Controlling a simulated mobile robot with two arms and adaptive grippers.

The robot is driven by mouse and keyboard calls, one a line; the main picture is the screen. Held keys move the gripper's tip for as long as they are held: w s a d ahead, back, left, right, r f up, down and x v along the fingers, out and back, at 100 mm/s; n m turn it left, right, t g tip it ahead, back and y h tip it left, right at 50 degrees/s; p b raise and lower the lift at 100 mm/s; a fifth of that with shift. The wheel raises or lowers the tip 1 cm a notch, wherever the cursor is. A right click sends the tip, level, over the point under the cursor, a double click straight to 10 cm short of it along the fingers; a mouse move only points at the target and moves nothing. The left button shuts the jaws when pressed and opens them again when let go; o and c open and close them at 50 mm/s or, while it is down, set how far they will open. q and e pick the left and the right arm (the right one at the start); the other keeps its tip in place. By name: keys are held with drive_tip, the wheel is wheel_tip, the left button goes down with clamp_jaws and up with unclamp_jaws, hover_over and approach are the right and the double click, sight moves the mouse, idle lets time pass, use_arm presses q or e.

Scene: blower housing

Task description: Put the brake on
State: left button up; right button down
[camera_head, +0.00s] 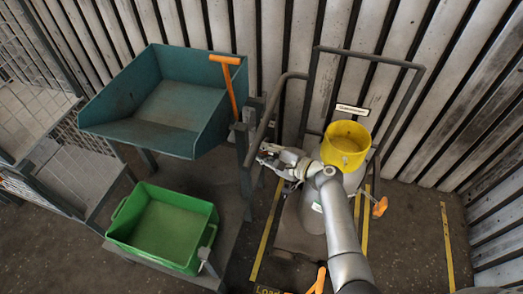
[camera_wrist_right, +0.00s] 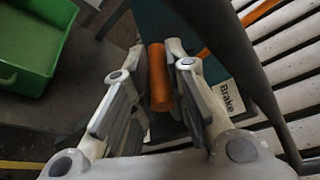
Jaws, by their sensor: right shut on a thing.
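The brake's handle is an orange cylinder (camera_wrist_right: 159,78) in the right wrist view. A white "Brake" label (camera_wrist_right: 228,98) is just right of it. My right gripper (camera_wrist_right: 171,62) is shut on this orange handle, one finger on each side. In the head view my right gripper (camera_head: 264,153) is beside the grey post at the hopper's right, and the handle in it is hidden or too small to make out. My left gripper is not in view.
A teal hopper (camera_head: 112,104) with a T-shaped orange lever (camera_head: 229,82) stands at the left. A green bin (camera_head: 128,228) is below it. A yellow cylinder (camera_head: 345,145) stands near my right arm within a grey tube frame (camera_head: 398,63). Slatted walls close the back.

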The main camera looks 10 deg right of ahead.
wheel_tip(320, 180, down, 7)
drive_tip(key=s+n+t+b, duration=0.1)
drive_tip(key=n+b, duration=0.1)
drive_tip(key=b, duration=0.9)
drive_tip(key=shift+s+a, duration=0.25)
drive_tip(key=shift+s, duration=0.05)
